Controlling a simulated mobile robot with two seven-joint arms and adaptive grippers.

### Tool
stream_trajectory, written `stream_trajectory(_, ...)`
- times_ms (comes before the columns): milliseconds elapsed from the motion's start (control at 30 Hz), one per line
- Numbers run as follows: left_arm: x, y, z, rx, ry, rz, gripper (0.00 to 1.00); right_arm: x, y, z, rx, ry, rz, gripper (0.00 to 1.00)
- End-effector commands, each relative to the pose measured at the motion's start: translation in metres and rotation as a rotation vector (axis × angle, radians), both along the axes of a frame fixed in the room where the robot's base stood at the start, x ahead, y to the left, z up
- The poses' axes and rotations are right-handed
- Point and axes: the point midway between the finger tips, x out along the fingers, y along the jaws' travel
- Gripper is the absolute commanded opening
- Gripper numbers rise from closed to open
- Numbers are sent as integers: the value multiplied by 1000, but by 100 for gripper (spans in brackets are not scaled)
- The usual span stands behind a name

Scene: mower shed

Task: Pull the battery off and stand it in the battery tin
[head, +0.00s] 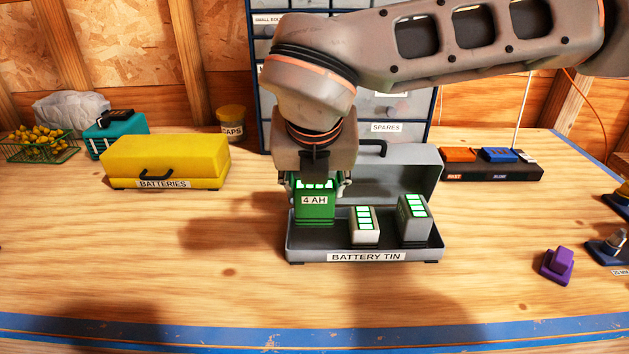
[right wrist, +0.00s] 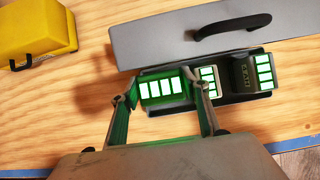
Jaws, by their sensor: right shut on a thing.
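The green battery (head: 315,207), labelled 4 AH, stands upright at the left end of the open grey battery tin (head: 300,253). My right gripper (head: 316,182) is above it with its fingers shut on its sides. In the right wrist view the fingers (right wrist: 166,98) flank the green battery (right wrist: 161,88). I cannot tell whether the battery's base touches the tin floor. A small light grey battery (head: 364,226) and a taller grey battery (head: 414,220) stand in the middle and right of the tin. My left gripper is not in view.
The tin's raised lid (head: 400,175) stands behind the batteries. A closed yellow BATTERIES case (head: 166,160) is at left, and a charger strip (head: 490,171) at back right. A purple block (head: 557,264) lies at right. The front of the bench is clear.

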Motion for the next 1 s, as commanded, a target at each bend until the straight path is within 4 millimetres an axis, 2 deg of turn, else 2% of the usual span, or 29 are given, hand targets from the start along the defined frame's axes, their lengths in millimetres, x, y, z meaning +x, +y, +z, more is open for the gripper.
stream_trajectory(1000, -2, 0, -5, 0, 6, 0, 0, 0, 0, 1, 2, -3, 1, 16)
